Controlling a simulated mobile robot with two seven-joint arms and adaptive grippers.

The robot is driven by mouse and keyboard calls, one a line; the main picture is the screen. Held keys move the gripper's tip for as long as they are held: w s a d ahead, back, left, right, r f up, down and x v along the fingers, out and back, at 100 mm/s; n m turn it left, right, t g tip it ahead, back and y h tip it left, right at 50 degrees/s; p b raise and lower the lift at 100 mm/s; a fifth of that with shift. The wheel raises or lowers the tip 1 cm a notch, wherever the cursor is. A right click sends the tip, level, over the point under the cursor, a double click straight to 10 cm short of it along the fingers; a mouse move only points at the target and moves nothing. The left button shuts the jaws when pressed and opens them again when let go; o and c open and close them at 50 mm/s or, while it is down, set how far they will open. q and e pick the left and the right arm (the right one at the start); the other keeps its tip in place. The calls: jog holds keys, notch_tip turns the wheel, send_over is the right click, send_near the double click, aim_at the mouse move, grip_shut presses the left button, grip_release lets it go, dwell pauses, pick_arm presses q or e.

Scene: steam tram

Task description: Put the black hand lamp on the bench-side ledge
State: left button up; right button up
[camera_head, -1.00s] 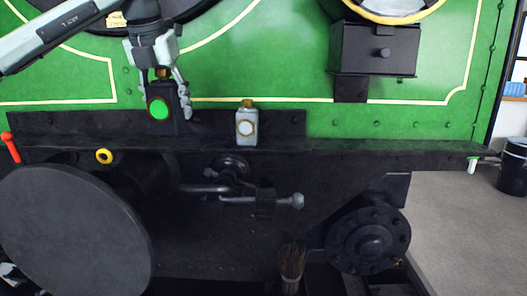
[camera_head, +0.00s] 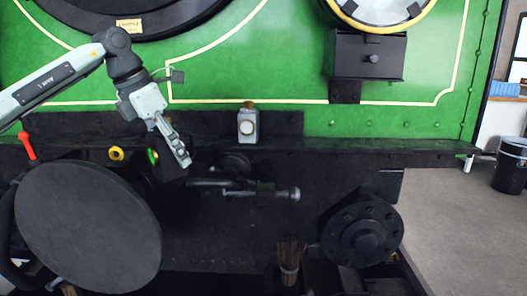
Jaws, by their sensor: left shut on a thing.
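The black hand lamp (camera_head: 168,168) has a green lens seen edge-on at its left side. My left gripper (camera_head: 184,163) is shut on it, and the fingers hide part of it. The lamp is tilted and held in front of the long black ledge (camera_head: 350,146) on the green tram. Its dark body blends with the dark parts behind, so its lower outline is hard to see. I cannot tell whether this ledge is the bench-side one. My right gripper is not in view.
A grey lamp (camera_head: 248,125) with a white lens stands on the black ledge. A yellow ring (camera_head: 116,153) and a red handle (camera_head: 27,145) are at the left. A large dark disc (camera_head: 88,226) is below. The ledge right of the grey lamp is clear.

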pick_arm(q)
jog(key=s+f+m+g+y, duration=0.1)
jog(key=s+f+m+g, duration=0.2)
jog(key=s+f+m, duration=0.5)
jog(key=s+f+m+g+y, duration=0.2)
jog(key=s+f+m+g, duration=0.2)
jog(key=s+f+m, duration=0.5)
notch_tip(320, 180, down, 5)
jog(key=m, duration=0.9)
jog(key=shift+d+m+g, duration=0.3)
jog(key=shift+d+m, duration=0.1)
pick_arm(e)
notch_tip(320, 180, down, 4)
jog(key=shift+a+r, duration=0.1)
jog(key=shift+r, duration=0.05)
